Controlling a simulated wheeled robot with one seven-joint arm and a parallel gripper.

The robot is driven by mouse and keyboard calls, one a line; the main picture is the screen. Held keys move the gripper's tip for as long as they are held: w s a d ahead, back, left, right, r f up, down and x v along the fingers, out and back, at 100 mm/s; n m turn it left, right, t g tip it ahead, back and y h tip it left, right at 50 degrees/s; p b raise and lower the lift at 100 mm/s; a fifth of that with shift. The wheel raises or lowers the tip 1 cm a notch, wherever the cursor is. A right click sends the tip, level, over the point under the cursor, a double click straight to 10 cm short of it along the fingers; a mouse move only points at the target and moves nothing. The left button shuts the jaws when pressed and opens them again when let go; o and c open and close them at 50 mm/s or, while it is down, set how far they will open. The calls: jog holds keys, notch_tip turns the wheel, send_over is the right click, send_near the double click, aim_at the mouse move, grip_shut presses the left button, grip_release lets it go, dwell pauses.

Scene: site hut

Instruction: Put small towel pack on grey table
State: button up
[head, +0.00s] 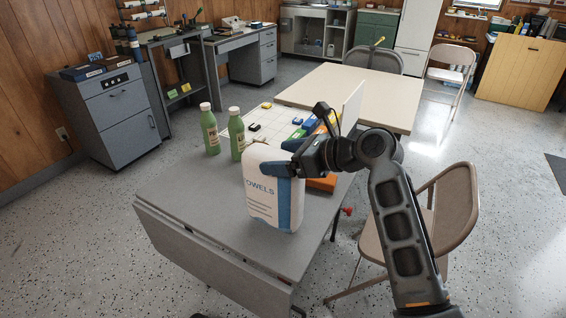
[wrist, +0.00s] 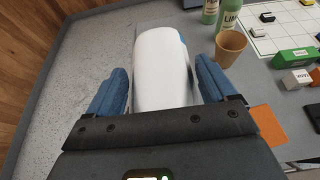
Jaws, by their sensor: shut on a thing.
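The small towel pack (head: 262,201) is white with a blue stripe and the letters "OWELS" showing. It stands upright over the front part of the grey table (head: 201,213). I cannot tell whether its base touches the tabletop. My gripper (head: 284,158) is shut on the upper part of the pack. In the wrist view the white pack (wrist: 160,55) sits between the two blue fingers of my gripper (wrist: 160,88). The pack's far side is hidden in the head view.
Two green bottles (head: 210,132) (head: 237,136) stand behind the pack. A tan cup (wrist: 231,44), an orange item (wrist: 268,130) and a gridded white board (wrist: 281,22) with small blocks lie near it. The table's left front is clear. A folding chair (head: 447,208) stands at right.

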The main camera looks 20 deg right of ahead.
jog(key=shift+f, duration=0.85)
jog(key=o, duration=1.6)
jog(key=shift+f, duration=0.1)
jog(key=v, duration=1.2)
